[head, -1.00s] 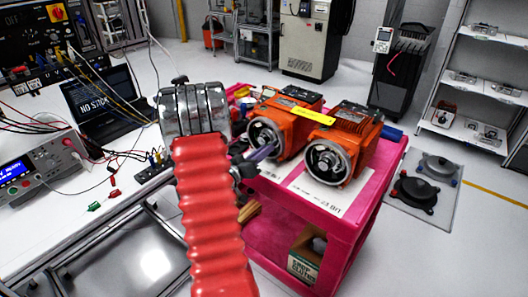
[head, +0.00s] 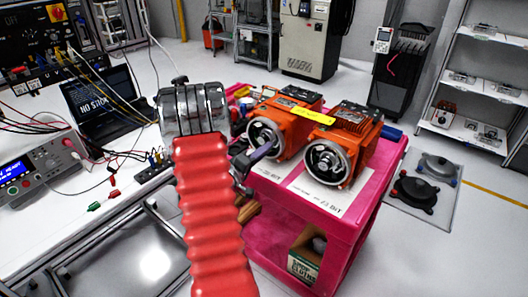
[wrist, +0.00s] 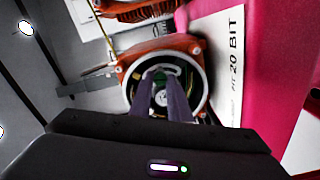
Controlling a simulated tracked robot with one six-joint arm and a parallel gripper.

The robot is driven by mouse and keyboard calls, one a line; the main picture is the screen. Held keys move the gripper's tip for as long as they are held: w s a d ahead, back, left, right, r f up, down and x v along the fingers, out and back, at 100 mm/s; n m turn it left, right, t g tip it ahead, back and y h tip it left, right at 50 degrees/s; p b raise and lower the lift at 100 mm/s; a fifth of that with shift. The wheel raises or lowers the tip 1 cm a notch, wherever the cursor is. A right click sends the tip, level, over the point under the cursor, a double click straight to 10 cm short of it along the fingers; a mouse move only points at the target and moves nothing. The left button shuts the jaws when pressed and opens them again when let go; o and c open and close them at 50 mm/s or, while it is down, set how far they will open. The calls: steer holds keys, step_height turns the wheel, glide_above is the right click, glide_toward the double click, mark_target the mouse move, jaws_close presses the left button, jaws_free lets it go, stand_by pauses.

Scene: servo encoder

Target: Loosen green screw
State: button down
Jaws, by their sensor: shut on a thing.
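The left orange servo motor (head: 291,117) stands on the pink cart, its round open end facing me. In the wrist view its open encoder end (wrist: 193,89) surrounds my fingertips. My gripper (head: 268,147) reaches into that opening with its two purple-grey fingers. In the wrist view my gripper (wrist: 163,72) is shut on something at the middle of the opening. A small dark green part (wrist: 171,70) shows at the tips, seemingly the green screw, mostly hidden by the fingers.
A second orange motor (head: 341,142) stands close on the right. The pink cart (head: 352,213) has white paper labels on top. A workbench with cables, a laptop (head: 98,98) and a power supply (head: 38,160) is at left.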

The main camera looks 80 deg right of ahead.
stand_by(0.4)
steer(key=c, duration=1.6)
jaws_free()
steer(key=shift+c, duration=0.2)
steer(key=v, duration=1.3)
steer(key=shift+w+a, duration=0.2)
steer(key=shift+a, duration=0.15)
steer(key=shift+f, duration=0.1)
